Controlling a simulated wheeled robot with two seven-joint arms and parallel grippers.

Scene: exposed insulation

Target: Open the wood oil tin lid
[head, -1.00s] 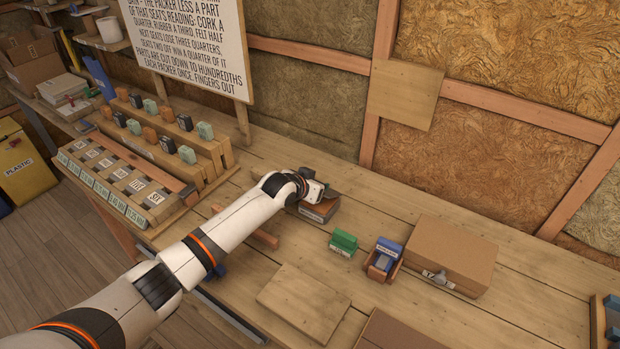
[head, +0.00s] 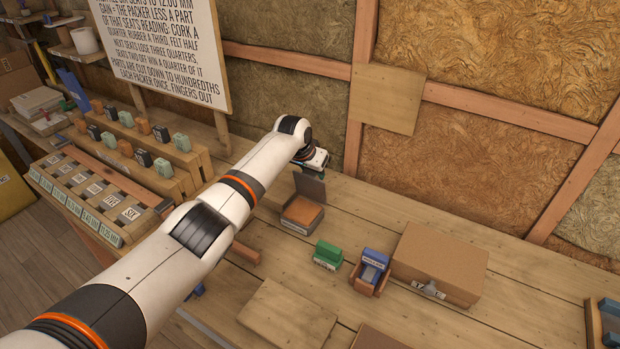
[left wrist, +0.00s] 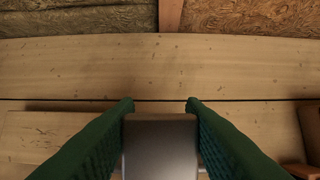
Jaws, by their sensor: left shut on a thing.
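The wood oil tin (head: 300,213) is a small brown-orange box on the bench. Its dark grey lid (head: 310,187) stands up at the tin's back edge, swung open. My left gripper (head: 314,168) is at the top of the lid, behind and above the tin. In the left wrist view, its green fingers (left wrist: 160,104) are on both sides of the grey lid (left wrist: 160,150) and shut on it. The tin's body is not clear in the wrist view. My right gripper is not in view.
A green block (head: 327,255), a blue item in a small wooden holder (head: 370,272) and a brown case (head: 440,262) stand to the right of the tin. Wooden racks (head: 150,160) of blocks stand to the left. The wall is close behind the bench.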

